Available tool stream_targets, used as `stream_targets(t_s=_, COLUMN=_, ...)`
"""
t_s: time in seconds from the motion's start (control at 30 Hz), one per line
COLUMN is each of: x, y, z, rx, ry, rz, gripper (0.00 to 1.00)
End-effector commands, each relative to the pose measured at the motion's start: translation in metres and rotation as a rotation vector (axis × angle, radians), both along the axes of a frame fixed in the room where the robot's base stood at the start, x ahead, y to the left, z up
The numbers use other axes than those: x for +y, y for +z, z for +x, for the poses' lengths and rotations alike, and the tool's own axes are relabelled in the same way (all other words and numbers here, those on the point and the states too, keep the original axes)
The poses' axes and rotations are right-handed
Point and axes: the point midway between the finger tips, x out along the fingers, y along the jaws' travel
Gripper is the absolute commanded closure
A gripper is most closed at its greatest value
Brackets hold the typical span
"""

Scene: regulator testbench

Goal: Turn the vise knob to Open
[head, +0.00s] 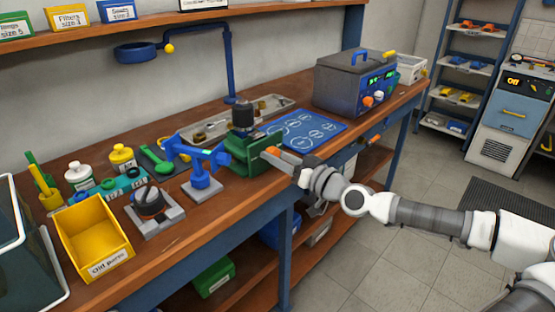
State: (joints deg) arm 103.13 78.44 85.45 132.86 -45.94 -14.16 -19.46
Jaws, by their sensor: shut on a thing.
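The green vise (240,158) stands at the front edge of the wooden bench, with a dark cylindrical part (243,116) upright in it. My gripper (276,154) reaches in from the right and is shut on the vise knob at the vise's front right side. The knob is mostly hidden by the fingers; a bit of orange shows at the fingertips. I cannot read any Open marking or the knob's angle from here.
A blue stand (202,175) is just left of the vise. A blue mat (303,130) and metal tray (265,107) lie behind. A dark box with displays (342,88) is at the right. A yellow bin (92,240) is front left. Open floor lies before the bench.

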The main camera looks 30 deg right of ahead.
Motion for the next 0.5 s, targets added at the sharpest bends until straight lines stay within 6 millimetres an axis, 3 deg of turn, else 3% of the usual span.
stream_targets(t_s=0.5, x=0.0003, y=-0.0009, z=-0.0002, rx=-0.044, ry=0.001, rz=-0.131, gripper=1.00)
